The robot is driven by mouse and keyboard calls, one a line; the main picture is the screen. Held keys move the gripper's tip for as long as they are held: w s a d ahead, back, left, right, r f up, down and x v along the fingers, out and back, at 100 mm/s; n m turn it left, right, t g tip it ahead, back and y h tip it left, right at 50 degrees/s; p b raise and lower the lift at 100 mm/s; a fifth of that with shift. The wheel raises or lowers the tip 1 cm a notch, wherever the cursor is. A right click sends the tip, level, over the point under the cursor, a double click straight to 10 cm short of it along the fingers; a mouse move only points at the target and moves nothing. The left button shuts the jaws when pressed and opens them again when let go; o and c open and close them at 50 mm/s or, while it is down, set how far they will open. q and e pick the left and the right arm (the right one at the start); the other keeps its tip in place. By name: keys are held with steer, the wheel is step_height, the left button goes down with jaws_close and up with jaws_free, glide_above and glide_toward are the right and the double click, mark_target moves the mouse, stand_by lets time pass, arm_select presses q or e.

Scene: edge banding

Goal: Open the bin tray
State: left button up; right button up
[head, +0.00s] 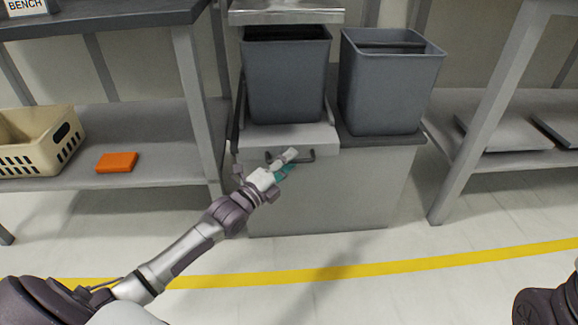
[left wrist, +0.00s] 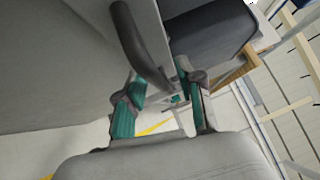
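The bin tray (head: 314,137) is a light grey pull-out with a dark bar handle (head: 308,156) on its front. A dark grey bin (head: 286,80) stands on it. My left gripper (head: 288,165) is at the handle, in front of the tray. In the left wrist view its two teal fingers (left wrist: 160,82) are spread apart, and the dark handle (left wrist: 140,45) runs down into the space between them. I cannot tell whether either finger touches the bar. My right gripper is out of view; only part of that arm shows at the lower right.
A second grey bin (head: 390,85) stands to the right on the cabinet (head: 340,195). At left, a shelf holds a beige crate (head: 40,140) and an orange block (head: 117,162). A shelf unit stands at right. The floor in front, with a yellow line (head: 330,275), is clear.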

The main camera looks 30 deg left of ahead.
arm_select(q)
steer(key=shift+w, duration=0.15)
jaws_close()
steer(key=shift+d, duration=0.1)
stand_by(0.3)
